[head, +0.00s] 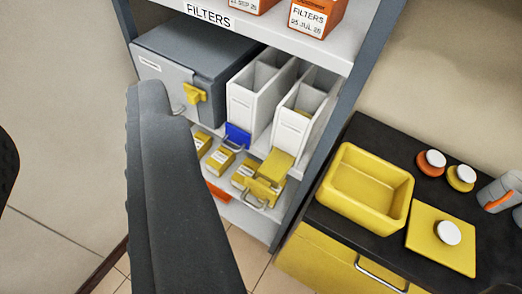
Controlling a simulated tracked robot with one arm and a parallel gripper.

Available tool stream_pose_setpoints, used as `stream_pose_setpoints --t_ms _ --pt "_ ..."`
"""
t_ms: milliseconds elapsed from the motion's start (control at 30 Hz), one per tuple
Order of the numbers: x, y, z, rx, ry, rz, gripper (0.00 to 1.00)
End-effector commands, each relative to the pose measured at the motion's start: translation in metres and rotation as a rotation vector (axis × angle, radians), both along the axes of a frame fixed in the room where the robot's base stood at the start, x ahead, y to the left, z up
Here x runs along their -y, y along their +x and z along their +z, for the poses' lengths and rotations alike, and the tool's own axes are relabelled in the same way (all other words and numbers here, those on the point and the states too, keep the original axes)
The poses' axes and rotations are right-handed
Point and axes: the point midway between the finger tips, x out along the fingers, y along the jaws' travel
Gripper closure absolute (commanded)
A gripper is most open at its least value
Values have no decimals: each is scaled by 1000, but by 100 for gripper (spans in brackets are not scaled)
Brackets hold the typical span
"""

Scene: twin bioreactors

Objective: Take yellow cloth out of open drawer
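I cannot pick out a yellow cloth or an open drawer for certain. A yellow drawer front (325,268) with a metal handle sits under a black counter at the lower right; it looks closed. My gripper (78,120) is open: one dark finger rises large through the middle-left, the other shows only at the left edge. Nothing is between the fingers. The near finger hides part of the shelf's lower left. The gripper is left of the drawer, apart from it.
A shelf unit (336,140) holds a grey box (195,55) with a yellow piece (195,92) on its front, white file boxes (254,92) and yellow packs (222,160). The counter (365,135) carries a yellow tub (347,212), a yellow board (430,248) and capped jars (462,176). Bare wall is left.

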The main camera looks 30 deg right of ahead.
Motion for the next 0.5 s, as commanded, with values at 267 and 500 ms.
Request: stream_pose_setpoints --t_ms 267,500 --pt "0 0 0 0 0 0 52" --pt "-24 43 -15 43 69 78 15"
